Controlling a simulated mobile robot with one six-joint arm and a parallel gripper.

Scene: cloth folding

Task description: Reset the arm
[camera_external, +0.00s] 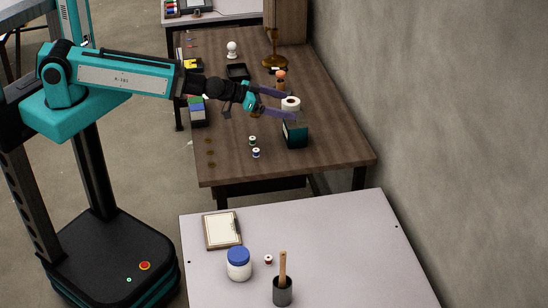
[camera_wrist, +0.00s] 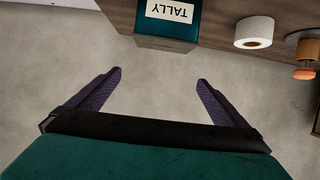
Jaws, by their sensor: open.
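My arm (camera_external: 125,75) reaches out to the right over the wooden table in the external view. My gripper (camera_external: 290,106) is at its end, with two purple fingers spread apart. In the external view the fingers overlap a white roll and a dark teal box. In the wrist view my gripper (camera_wrist: 160,82) is open, with only grey floor between the fingers. The teal box (camera_wrist: 168,28) with a label reading TALLY is beyond the fingertips. The white roll (camera_wrist: 254,31) is to its right. Neither is between the fingers.
The wooden table (camera_external: 330,150) also holds a brass stand (camera_external: 275,55), a black tray (camera_external: 237,72), a white figure (camera_external: 232,49) and small spools (camera_external: 255,153). A pale table (camera_external: 340,240) in front carries a clipboard (camera_external: 222,230), a blue-lidded jar (camera_external: 239,264) and a dark cup (camera_external: 282,291).

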